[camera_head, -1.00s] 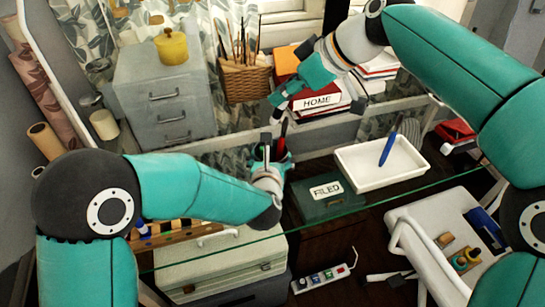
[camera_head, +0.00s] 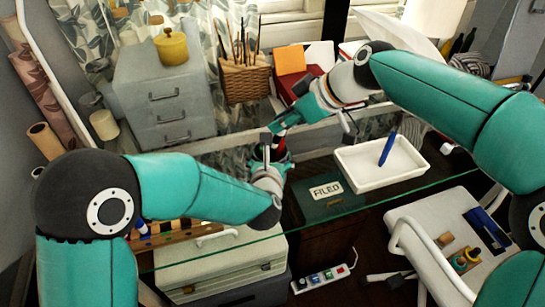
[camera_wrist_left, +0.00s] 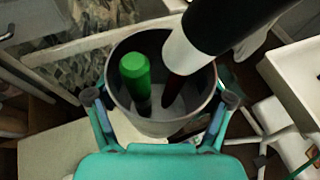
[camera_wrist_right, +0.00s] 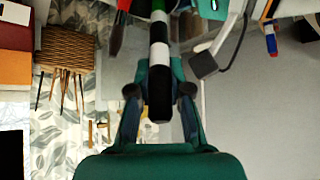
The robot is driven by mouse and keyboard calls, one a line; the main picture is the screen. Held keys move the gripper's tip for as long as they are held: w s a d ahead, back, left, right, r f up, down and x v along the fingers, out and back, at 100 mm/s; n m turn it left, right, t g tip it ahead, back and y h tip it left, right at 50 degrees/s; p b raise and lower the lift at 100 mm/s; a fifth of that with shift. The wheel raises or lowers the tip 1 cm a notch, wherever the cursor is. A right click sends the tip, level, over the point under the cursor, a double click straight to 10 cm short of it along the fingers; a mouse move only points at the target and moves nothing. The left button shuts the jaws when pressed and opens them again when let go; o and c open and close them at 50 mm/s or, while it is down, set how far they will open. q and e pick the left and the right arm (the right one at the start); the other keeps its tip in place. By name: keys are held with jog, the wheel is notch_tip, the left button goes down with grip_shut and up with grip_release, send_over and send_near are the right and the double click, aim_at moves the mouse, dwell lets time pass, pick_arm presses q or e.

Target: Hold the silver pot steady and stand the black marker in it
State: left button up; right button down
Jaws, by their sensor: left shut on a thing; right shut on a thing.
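The silver pot (camera_wrist_left: 150,127) is upright between the fingers of my left gripper (camera_head: 267,160), which is shut on it. In the left wrist view, a green marker (camera_wrist_left: 135,72) stands in the pot, and something dark red (camera_wrist_left: 174,88) shows beside it. My right gripper (camera_wrist_right: 158,92) is shut on the black marker (camera_wrist_right: 158,82), which has white bands. The marker also shows in the left wrist view (camera_wrist_left: 222,20), tilted over the pot's right side. I cannot tell how far its lower end is inside the mouth.
A green box labelled FILED (camera_head: 327,205) and a white tray (camera_head: 350,178) with a blue marker (camera_head: 388,148) are right of the pot. A wicker basket (camera_head: 246,82) stands behind, beside grey drawers (camera_head: 165,100). A glass edge (camera_head: 400,187) crosses in front.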

jog(key=shift+f, duration=2.3)
jog(key=c, duration=1)
grip_release()
jog(key=shift+r, duration=0.15)
pick_arm(q)
jog(key=shift+s+f, duration=0.1)
jog(key=shift+f, duration=0.1)
pick_arm(e)
jog(key=shift+a+r, duration=0.1)
jog(key=shift+r, duration=2)
pick_arm(q)
jog(key=shift+r, duration=0.2)
pick_arm(e)
jog(key=shift+r, duration=2.8)
